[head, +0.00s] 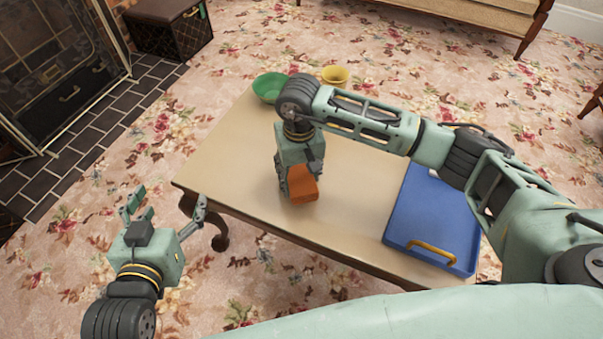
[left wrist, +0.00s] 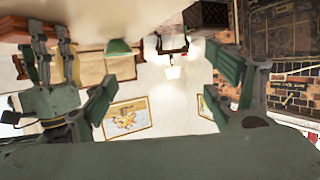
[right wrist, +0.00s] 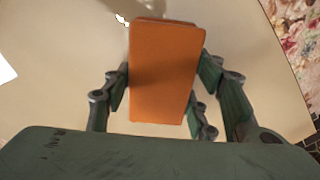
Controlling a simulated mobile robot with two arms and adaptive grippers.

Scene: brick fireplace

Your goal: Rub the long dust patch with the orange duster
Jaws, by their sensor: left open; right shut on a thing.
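The orange duster (head: 303,184) is a small block held in my right gripper (head: 296,172), low over the left part of the beige table (head: 345,215). In the right wrist view the duster (right wrist: 165,70) sits between the fingers; whether it touches the tabletop is unclear. I cannot make out a long dust patch. A small white speck (right wrist: 122,19) shows on the tabletop beside the duster's far end; I cannot tell if it is dust. My left gripper (head: 163,208) is open and empty, off the table's left end.
A blue tray (head: 425,215) with a yellow handle lies on the table's right side, partly under my right arm. A green bowl (head: 267,87) and a yellow bowl (head: 335,75) are at the far edge. The front left tabletop is clear. A fireplace (head: 55,75) stands left.

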